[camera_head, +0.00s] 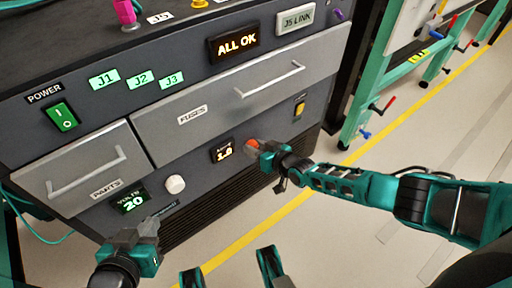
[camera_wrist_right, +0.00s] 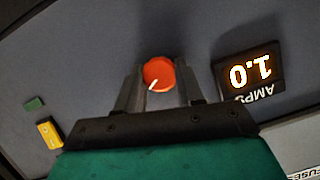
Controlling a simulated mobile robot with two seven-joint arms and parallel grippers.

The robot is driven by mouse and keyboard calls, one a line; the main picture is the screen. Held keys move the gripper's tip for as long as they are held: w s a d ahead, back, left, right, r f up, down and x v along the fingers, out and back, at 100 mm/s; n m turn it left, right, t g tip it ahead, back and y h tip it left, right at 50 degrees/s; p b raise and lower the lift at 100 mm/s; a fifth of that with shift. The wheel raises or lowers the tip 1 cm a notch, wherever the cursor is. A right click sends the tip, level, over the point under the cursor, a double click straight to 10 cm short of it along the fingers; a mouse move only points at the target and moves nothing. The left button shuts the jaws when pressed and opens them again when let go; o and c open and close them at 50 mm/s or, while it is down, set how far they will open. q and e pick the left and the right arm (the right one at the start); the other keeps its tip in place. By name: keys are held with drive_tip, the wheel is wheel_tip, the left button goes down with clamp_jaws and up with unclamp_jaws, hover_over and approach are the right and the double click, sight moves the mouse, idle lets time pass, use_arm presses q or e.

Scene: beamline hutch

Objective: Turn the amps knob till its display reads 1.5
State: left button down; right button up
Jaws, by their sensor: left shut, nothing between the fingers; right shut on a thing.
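The amps knob (camera_wrist_right: 158,74) is orange-red with a white pointer line. It sits between the fingertips of my right gripper (camera_wrist_right: 160,88), which is shut on it. In the head view the knob (camera_head: 252,144) shows just past the tip of my right gripper (camera_head: 262,150). The amps display (camera_head: 223,150) is left of the knob and reads 1.0 in orange digits. The same display is upside down in the right wrist view (camera_wrist_right: 250,74) and also reads 1.0. My left gripper (camera_head: 148,234) is shut and empty, low in front of the panel.
A white knob (camera_head: 175,184) and a green volts display (camera_head: 131,201) reading 20 are left of the amps display. The fuses drawer (camera_head: 230,105) and parts drawer (camera_head: 75,165) are shut. A yellow rocker switch (camera_head: 299,108) is right of the amps knob.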

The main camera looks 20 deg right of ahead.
drive_tip(key=shift+d+m+y, duration=0.1)
drive_tip(key=shift+m+y, duration=0.3)
drive_tip(key=shift+m, duration=0.2)
drive_tip(key=o, duration=1)
drive_tip(key=shift+o, duration=0.2)
